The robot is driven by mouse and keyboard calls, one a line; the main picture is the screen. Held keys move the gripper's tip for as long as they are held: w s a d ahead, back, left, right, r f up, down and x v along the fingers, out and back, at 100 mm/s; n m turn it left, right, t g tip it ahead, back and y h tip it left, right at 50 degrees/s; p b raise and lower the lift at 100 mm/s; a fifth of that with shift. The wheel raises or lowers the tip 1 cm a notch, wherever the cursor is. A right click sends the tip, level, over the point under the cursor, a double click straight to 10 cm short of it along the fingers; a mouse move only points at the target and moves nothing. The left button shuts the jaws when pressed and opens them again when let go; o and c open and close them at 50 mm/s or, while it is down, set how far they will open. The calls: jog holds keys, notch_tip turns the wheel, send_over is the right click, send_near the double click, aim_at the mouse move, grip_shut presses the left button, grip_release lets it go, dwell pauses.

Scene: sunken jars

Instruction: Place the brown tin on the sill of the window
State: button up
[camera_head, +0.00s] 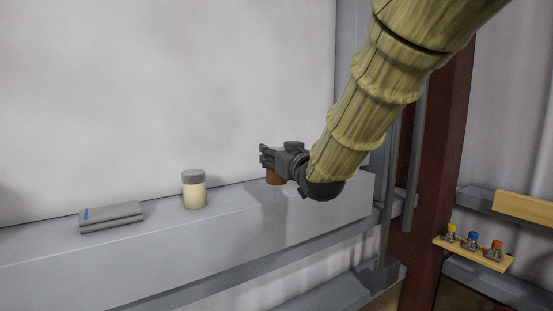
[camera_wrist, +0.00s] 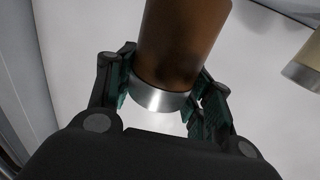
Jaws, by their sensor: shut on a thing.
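The brown tin (camera_head: 274,177) is at the right part of the sill (camera_head: 230,231), mostly hidden behind my gripper (camera_head: 270,157) in the head view. In the wrist view the tin (camera_wrist: 182,42) is a brown cylinder with a silvery metal band at one end. My gripper (camera_wrist: 165,98) is shut on it, with a finger on each side of that metal end. The tin looks upright and low over the sill; I cannot tell whether its base touches the sill.
A cream jar with a grey lid (camera_head: 194,189) stands on the sill left of the tin; a cream thing shows at the wrist view's right edge (camera_wrist: 306,62). A grey folded thing (camera_head: 111,217) lies farther left. Small capped jars (camera_head: 472,241) stand on a wooden board at right.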

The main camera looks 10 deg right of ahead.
jog(key=s+a+p, duration=0.4)
jog(key=s+p, duration=0.2)
jog(key=s, duration=0.3)
jog(key=shift+s+r, duration=0.2)
jog(key=shift+w+f, duration=0.1)
jog(key=w+d+f+p, duration=0.1)
jog(key=w, duration=0.4)
jog(key=w+d+f+p, duration=0.1)
jog(key=w+p, duration=0.1)
jog(key=w, duration=0.3)
jog(key=w+d+f+p, duration=0.1)
jog(key=w+f, duration=0.1)
jog(key=w, duration=0.3)
jog(key=shift+w, duration=0.35)
jog(key=shift+s+f+p, duration=0.1)
jog(key=shift+f+p, duration=0.2)
jog(key=shift+f, duration=0.1)
jog(key=shift+f, duration=0.25)
jog(key=o, duration=1.1)
jog(key=shift+r, duration=0.1)
